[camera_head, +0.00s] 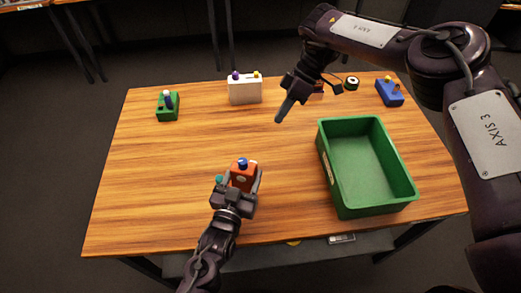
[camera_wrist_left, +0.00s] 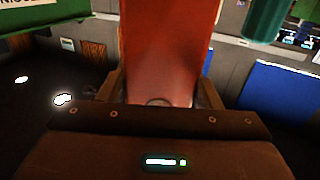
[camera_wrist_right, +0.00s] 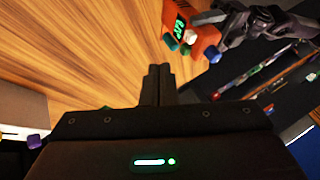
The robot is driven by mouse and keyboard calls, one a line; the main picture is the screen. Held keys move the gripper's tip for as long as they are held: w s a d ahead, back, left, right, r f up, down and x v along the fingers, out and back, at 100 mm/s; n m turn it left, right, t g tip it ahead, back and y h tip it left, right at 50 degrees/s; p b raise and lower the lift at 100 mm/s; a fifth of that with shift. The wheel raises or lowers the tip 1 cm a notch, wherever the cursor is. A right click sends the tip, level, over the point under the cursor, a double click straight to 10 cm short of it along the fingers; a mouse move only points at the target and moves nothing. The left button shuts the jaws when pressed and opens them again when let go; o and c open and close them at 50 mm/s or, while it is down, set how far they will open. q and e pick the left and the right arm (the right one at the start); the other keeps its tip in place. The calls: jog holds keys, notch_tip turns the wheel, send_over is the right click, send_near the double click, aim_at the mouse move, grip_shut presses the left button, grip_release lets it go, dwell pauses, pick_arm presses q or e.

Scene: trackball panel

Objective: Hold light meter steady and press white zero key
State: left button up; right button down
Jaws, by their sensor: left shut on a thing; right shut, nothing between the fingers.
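The light meter is an orange-red box (camera_head: 243,177) with a blue knob on top and a teal knob at its side. My left gripper (camera_head: 237,190) is shut on it near the front middle of the table. The meter's red body (camera_wrist_left: 168,45) fills the middle of the left wrist view. In the right wrist view the meter (camera_wrist_right: 205,40) shows a green-lit display, with a white key (camera_wrist_right: 190,36) among green, blue and teal knobs. My right gripper (camera_head: 281,115) is shut and empty, above the table behind and right of the meter; its closed fingers (camera_wrist_right: 158,84) point toward the meter, apart from it.
A green bin (camera_head: 332,190) stands on the right of the wooden table (camera_head: 150,190). Along the back are a green box (camera_head: 168,113), a white box (camera_head: 244,93), a round black item (camera_head: 351,83) and a blue box (camera_head: 389,96).

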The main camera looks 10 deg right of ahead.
jog(key=s+a+f, duration=0.6)
jog(key=f, duration=0.1)
jog(key=shift+s+a+f, duration=0.2)
jog(key=shift+s, duration=0.05)
dwell(0.4)
